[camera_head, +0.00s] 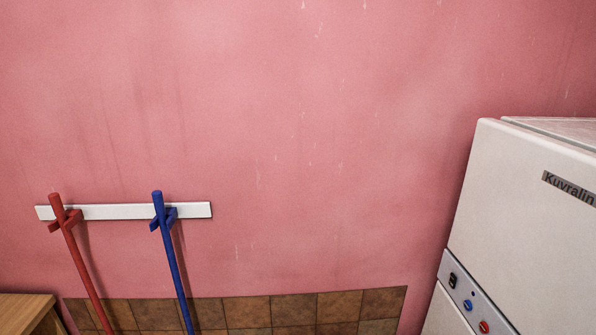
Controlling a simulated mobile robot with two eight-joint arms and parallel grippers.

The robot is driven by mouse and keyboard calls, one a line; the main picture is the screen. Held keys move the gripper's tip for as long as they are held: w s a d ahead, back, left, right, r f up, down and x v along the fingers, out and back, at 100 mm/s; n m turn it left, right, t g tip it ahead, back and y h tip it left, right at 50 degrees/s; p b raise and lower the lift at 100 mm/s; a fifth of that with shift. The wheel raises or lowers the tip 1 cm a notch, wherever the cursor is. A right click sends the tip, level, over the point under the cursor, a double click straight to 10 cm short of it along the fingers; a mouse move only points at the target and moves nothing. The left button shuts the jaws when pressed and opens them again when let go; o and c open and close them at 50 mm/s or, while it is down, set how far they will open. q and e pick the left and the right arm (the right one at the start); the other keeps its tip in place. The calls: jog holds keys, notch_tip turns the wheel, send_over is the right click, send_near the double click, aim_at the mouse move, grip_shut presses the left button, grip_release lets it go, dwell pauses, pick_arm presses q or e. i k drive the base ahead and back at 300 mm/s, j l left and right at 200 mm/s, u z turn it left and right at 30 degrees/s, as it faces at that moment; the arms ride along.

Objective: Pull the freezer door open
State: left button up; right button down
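A white fridge-freezer (530,205) stands at the right edge of the head view, cut off by the frame. Its large upper front carries a dark "Kuvraling"-like nameplate (569,188), partly out of frame. Below it is a grey control strip (475,300) with a black switch, a blue knob and a red knob. A strip of another white panel (445,318) shows under the control strip. No door handle is in view, and I see no open gap at the doors. Neither of my grippers is in view.
A white wall rack (112,211) holds a red-handled tool (80,265) and a blue-handled tool (172,265) at the left. A wooden surface (25,310) is at the lower left. Brown tiles (272,312) line the lower pink wall. The wall between rack and fridge is bare.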

aim_at(523, 228)
jog(key=l+z, duration=0.1)
jog(key=z, duration=0.35)
jog(key=l+z, duration=0.1)
jog(key=z, duration=0.8)
